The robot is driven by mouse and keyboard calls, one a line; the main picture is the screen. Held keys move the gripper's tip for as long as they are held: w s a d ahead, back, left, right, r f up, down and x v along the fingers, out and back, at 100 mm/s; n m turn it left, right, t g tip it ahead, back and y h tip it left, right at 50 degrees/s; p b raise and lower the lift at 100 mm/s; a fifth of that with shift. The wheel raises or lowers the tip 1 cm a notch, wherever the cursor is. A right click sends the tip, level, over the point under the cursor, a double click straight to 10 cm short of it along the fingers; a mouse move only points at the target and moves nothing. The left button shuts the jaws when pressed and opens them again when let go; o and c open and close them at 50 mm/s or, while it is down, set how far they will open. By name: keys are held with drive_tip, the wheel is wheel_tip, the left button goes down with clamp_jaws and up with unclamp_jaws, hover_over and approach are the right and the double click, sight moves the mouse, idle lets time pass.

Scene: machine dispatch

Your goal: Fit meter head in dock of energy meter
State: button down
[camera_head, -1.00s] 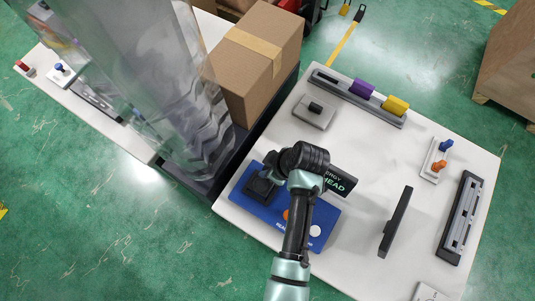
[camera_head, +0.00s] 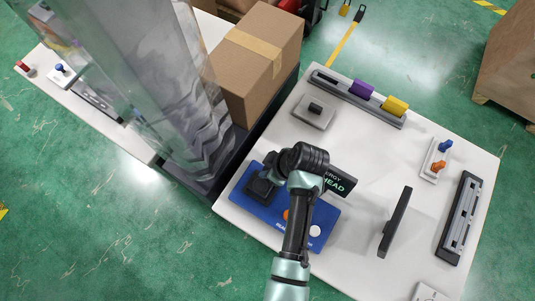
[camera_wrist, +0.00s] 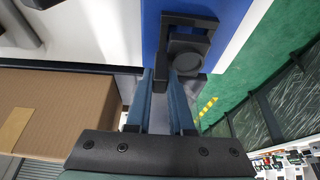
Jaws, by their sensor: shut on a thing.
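The blue energy meter base (camera_head: 322,222) lies on the white table, with an orange button and a white button. A black square dock-like frame (camera_head: 258,190) stands at its left end; it also shows in the wrist view (camera_wrist: 208,22). A dark round-faced piece (camera_wrist: 184,62), which looks like the meter head, sits within or right against that frame. My gripper (camera_wrist: 170,75) is shut on it at the fingertips. My arm covers much of this in the head view. I cannot tell whether the piece is fully seated.
A black plaque lettered HEAD (camera_head: 342,181) shows beside my wrist. An upright dark panel (camera_head: 395,222) stands to the right. A slotted rail (camera_head: 460,220), a lever unit (camera_head: 436,160) and a rail with purple and yellow blocks (camera_head: 360,92) line the table. A cardboard box (camera_head: 255,60) stands behind left.

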drive_tip(key=shift+f+b, duration=1)
drive_tip(key=shift+f, duration=0.3)
idle(0.4)
drive_tip(key=c, duration=0.7)
unclamp_jaws()
drive_tip(key=shift+r, duration=0.1)
drive_tip(key=b+v, duration=0.1)
drive_tip(key=v, duration=1.2)
drive_tip(key=shift+w+a, duration=0.1)
